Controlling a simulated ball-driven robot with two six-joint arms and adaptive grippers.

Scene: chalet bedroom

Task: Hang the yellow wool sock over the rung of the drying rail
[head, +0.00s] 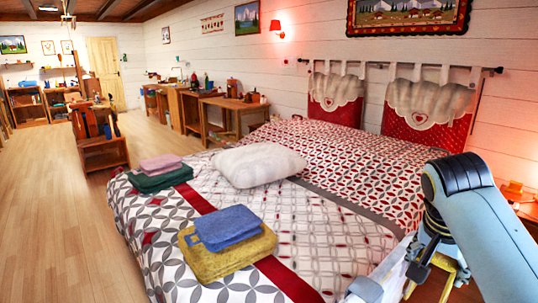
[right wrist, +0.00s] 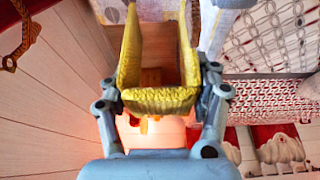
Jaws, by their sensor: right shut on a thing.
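The yellow wool sock (right wrist: 160,101) shows as a knitted U-shaped piece between the fingers of my right gripper (right wrist: 160,60) in the right wrist view. The right gripper is shut on it. In the head view my right gripper (head: 412,272) is at the lower right, beside the bed's near right edge. A bit of yellow (head: 432,287) shows there, mostly hidden by the gripper and cut off by the picture's bottom. I cannot clearly make out the drying rail or its rung in either view. My left gripper is not in view.
The bed (head: 340,235) fills the middle. On it lie a blue folded cloth (head: 222,226) on a yellow one (head: 230,262), a white pillow (head: 258,164) and folded pink and green cloths (head: 160,175). A lit bedside area (head: 517,190) is at right.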

